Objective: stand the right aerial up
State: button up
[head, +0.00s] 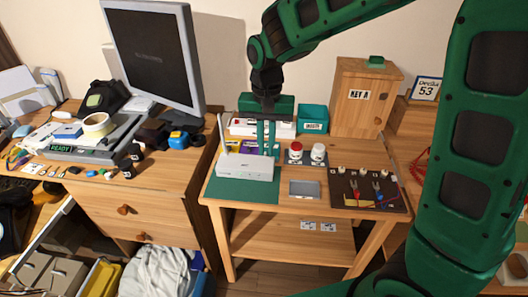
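The white router (245,167) lies on a green mat at the left of the small wooden table. Its left aerial (222,133) stands up from the router's left end, leaning slightly. I cannot make out the right aerial; the router's back right corner is partly behind my gripper. My gripper (267,152) points down just over that corner, its fingers close together. I cannot tell whether they touch the router or hold anything between them.
Red-capped and white jars (318,152) stand right of my gripper. A teal bin (313,118) and a wooden key cabinet (364,97) stand behind. A grey box (304,189) and a dark tool board (367,191) are at the front right. A monitor (154,60) rises at left.

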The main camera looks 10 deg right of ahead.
jog(key=shift+w+d+r, duration=0.3)
jog(key=shift+w+r, duration=0.3)
jog(key=shift+w, duration=0.15)
jog(key=shift+w+d+r, duration=0.25)
jog(key=shift+w+r, duration=0.35)
jog(key=shift+w, duration=0.15)
jog(key=shift+w+d+r, duration=0.2)
jog(key=shift+w+r, duration=0.05)
jog(key=shift+w, duration=0.3)
jog(key=shift+w+d+r, duration=0.2)
jog(key=shift+w+d, duration=0.05)
jog(key=shift+w, duration=0.35)
jog(key=shift+w+d+r, duration=0.2)
jog(key=shift+w+r, duration=0.05)
jog(key=shift+w, duration=0.3)
jog(key=shift+w+d+r, duration=0.1)
jog(key=shift+w+d, duration=0.2)
jog(key=shift+w, duration=0.55)
jog(key=shift+w+d+r, duration=0.1)
jog(key=shift+w+d, duration=0.2)
jog(key=shift+w, duration=0.55)
jog(key=shift+c, duration=0.2)
jog(key=o, duration=0.7)
jog(key=shift+r, duration=0.1)
